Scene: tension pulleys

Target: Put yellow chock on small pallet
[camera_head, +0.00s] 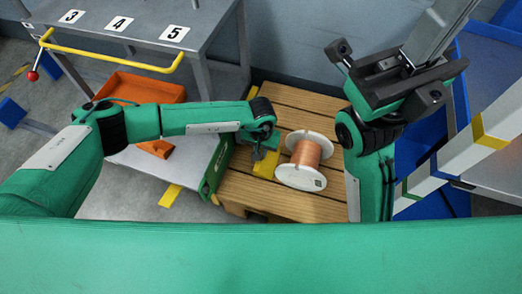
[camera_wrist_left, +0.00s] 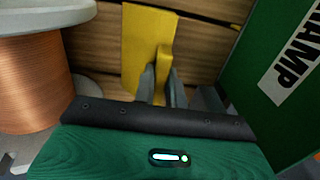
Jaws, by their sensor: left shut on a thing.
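The yellow chock (camera_head: 265,166) is on or just above the slatted wooden pallet (camera_head: 282,203), left of the spool; I cannot tell if it touches the slats. My left gripper (camera_head: 259,153) is shut on it from above. In the left wrist view the fingers (camera_wrist_left: 161,88) pinch the upright rib of the chock (camera_wrist_left: 147,40), and its flat plate reaches beyond them over the wooden slats (camera_wrist_left: 205,45). My right gripper (camera_head: 386,71) is open and empty, raised at the right.
A white-flanged copper spool (camera_head: 305,158) lies on the pallet close beside the chock; it also shows in the left wrist view (camera_wrist_left: 30,80). A green-sided board (camera_head: 215,168) stands along the pallet's left edge. An orange bin (camera_head: 140,87) and a grey numbered table (camera_head: 140,22) are at the left.

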